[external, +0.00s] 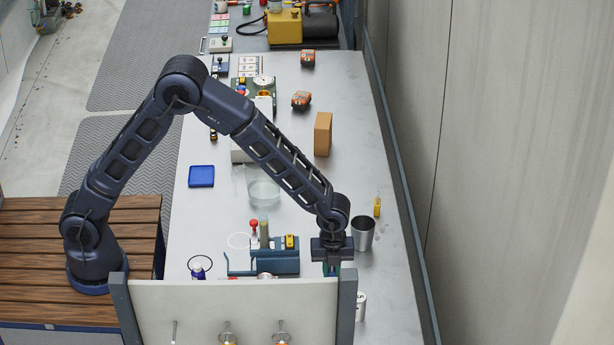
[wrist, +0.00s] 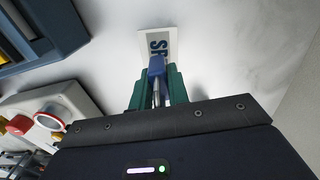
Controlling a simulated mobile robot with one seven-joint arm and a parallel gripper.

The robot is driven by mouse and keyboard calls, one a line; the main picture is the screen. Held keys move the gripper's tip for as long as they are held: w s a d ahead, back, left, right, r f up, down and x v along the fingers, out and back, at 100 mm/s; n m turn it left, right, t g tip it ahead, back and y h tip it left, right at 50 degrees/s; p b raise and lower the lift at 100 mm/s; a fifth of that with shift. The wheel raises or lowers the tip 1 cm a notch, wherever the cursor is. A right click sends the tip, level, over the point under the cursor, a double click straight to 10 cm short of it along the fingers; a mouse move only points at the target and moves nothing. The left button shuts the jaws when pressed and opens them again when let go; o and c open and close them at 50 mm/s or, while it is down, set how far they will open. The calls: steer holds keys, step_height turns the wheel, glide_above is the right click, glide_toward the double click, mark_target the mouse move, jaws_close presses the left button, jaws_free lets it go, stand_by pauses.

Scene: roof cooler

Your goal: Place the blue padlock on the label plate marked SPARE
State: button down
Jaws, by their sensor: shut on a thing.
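My gripper (wrist: 158,88) has green fingers and is shut on the blue padlock (wrist: 156,65). The padlock's blue body points away from the palm in the wrist view, with its metal shackle between the fingers. Beyond it lies a white label plate (wrist: 172,42) on the pale table, with dark letters "SP" showing. The rest of the word is hidden behind the padlock and a finger. I cannot tell whether the padlock touches the plate. In the external view my gripper (external: 332,268) points down behind the upright panel; the padlock and plate cannot be made out there.
A blue rack (external: 285,263) stands left of my gripper. A metal cup (external: 363,233) and a yellow item (external: 377,207) stand to the right. The upright panel (external: 235,307) is in front. A white box with a red button (wrist: 20,125) is left in the wrist view.

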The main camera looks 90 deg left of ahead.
steer(key=shift+f, duration=0.9)
steer(key=shift+f, duration=0.1)
steer(key=c, duration=1.3)
jaws_free()
steer(key=shift+c, duration=0.2)
